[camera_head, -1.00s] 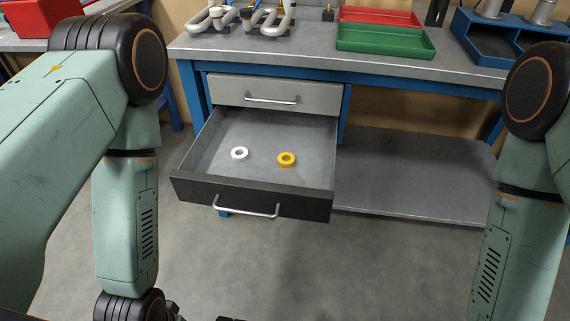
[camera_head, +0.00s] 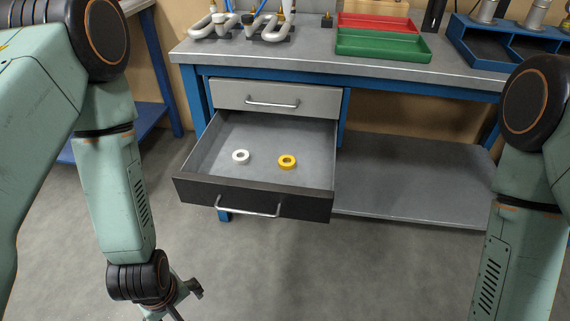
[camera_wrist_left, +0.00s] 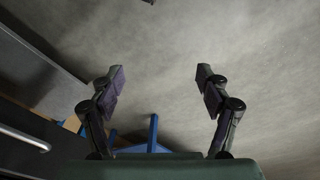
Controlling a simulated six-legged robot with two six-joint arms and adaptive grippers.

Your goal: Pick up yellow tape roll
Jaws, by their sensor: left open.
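The yellow tape roll (camera_head: 287,162) lies flat in the open lower drawer (camera_head: 252,199), right of a white tape roll (camera_head: 240,157). The two rolls are apart. My left gripper (camera_wrist_left: 160,80) is open and empty in the left wrist view, with grey floor behind its spread fingers. In the head view it hangs low, left of and in front of the drawer, partly cut by the bottom edge. My right arm shows at the right edge, but its gripper is out of view.
A closed drawer (camera_head: 270,97) sits above the open one, under the workbench top (camera_head: 290,62). Green (camera_head: 382,45) and red trays and serpentine coils (camera_head: 235,27) stand on the bench. A low shelf (camera_head: 410,190) is at right. Floor in front is clear.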

